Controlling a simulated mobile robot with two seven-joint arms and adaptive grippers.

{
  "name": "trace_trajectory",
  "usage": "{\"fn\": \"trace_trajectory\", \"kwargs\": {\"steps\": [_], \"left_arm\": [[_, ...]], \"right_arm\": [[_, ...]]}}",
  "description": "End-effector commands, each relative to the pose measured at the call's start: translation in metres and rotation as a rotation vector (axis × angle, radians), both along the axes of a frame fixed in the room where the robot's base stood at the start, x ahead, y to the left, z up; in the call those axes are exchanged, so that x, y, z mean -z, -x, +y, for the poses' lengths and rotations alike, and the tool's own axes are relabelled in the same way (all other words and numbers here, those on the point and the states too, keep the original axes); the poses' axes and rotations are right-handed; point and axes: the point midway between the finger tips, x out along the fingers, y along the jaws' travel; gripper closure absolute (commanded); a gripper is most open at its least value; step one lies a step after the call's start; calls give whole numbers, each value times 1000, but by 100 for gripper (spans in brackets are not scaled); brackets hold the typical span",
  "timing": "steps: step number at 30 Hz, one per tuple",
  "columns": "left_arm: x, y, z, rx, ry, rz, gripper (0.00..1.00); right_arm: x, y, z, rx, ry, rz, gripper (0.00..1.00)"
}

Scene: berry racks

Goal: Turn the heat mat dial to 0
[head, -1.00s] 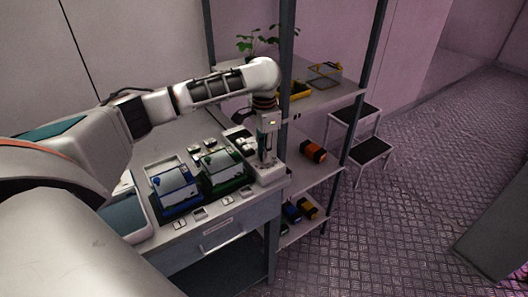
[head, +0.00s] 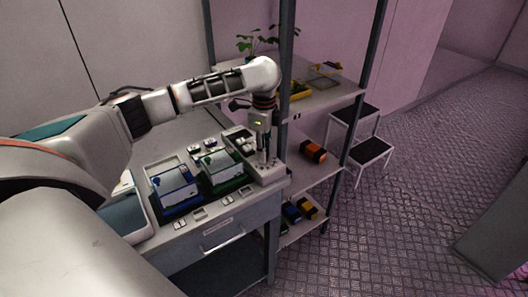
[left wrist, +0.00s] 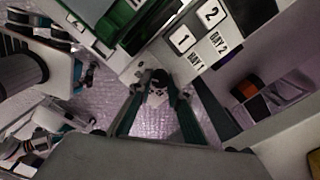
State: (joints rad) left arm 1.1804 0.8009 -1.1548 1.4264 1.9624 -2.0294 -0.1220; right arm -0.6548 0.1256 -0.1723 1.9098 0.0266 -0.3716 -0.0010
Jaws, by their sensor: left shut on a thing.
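My left gripper (head: 266,158) points down at the pale panel (head: 268,176) at the right end of the table. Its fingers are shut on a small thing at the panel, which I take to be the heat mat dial. In the left wrist view the two dark green fingers meet at their tips (left wrist: 160,82). The fingertips cover most of the dial, so its pointer and setting cannot be read. My right gripper is not in view.
A green box (head: 224,182) and a blue box (head: 177,200) stand on the table, left of the panel. A shelf rack (head: 335,97) stands just right; open floor lies beyond.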

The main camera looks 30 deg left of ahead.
Motion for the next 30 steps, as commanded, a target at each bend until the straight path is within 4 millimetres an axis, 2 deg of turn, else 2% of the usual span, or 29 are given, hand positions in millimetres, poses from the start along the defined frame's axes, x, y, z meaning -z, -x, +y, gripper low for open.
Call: {"fn": "trace_trajectory", "kwargs": {"steps": [12,29,30], "left_arm": [[0,0,0,200,-1,0,100],[0,0,0,231,-1,0,100],[0,0,0,231,-1,0,77]], "right_arm": [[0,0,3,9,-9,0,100],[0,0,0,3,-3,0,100],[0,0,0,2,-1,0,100]]}}
